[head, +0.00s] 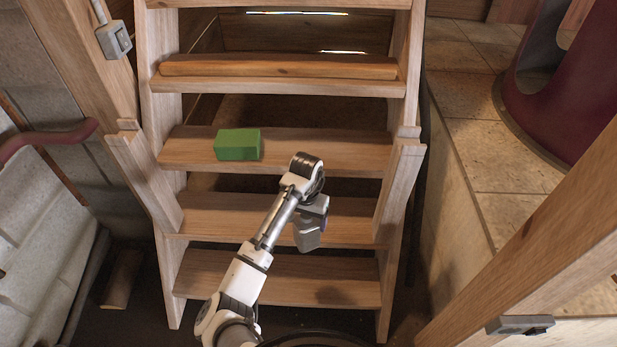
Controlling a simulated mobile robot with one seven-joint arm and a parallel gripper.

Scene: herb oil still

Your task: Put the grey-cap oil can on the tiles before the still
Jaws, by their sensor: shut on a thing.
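My gripper (309,232) hangs below my bent wrist, in front of the wooden steps, left of the tiles. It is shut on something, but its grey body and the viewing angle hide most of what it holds. I cannot make out the grey-cap oil can or tell whether it is the held thing. The stone tiles (505,180) form a raised surface on the right. A dark red, rounded body (545,120) with an opening in its side stands on them at the upper right; it looks like the still.
Wooden steps (280,219) fill the middle. A green block (238,144) lies on one tread, left of my wrist. A wooden beam (540,250) crosses the lower right, in front of the tiles. A dark red pipe (50,136) is at the left. The tiles' visible front part is bare.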

